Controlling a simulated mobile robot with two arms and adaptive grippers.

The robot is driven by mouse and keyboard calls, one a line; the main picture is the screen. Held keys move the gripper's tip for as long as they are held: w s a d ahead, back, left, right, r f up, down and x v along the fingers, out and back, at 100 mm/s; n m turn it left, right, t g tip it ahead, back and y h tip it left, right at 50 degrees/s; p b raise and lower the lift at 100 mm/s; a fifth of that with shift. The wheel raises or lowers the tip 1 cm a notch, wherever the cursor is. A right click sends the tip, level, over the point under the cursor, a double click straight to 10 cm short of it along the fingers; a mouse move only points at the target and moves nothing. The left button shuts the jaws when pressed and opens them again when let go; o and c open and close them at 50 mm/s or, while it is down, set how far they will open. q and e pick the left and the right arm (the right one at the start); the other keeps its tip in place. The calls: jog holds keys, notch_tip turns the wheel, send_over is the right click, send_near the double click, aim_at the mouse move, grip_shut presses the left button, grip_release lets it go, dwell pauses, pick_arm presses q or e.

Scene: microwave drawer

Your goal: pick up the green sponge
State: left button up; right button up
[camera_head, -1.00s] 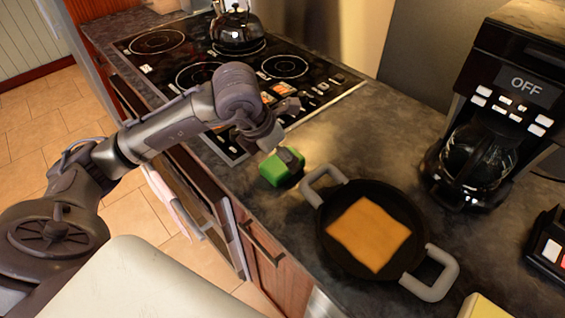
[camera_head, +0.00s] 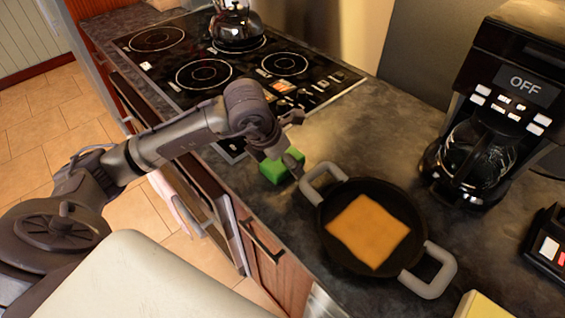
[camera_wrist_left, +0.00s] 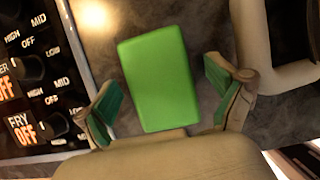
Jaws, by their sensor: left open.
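The green sponge (camera_head: 277,168) lies on the dark counter between the stove and the pan, partly hidden by my left gripper (camera_head: 291,163) in the head view. In the left wrist view the sponge (camera_wrist_left: 160,78) is a bright green block in the middle. My left gripper (camera_wrist_left: 167,101) is open, one finger to each side of the sponge's near end. I see a gap between each finger and the sponge, and cannot tell the height of the fingers above the counter. My right gripper is not in view.
A black pan (camera_head: 334,251) with grey handles and an orange-tan square in it stands close right of the sponge. A stove (camera_head: 205,73) with a kettle (camera_head: 237,22) is behind. A coffee maker (camera_head: 475,155) stands at right. The counter's front edge is near.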

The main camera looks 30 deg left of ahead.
pick_arm(q)
jog(key=shift+f, duration=0.1)
jog(key=shift+c, duration=0.2)
jog(key=c, duration=1)
jog(key=shift+o, duration=0.2)
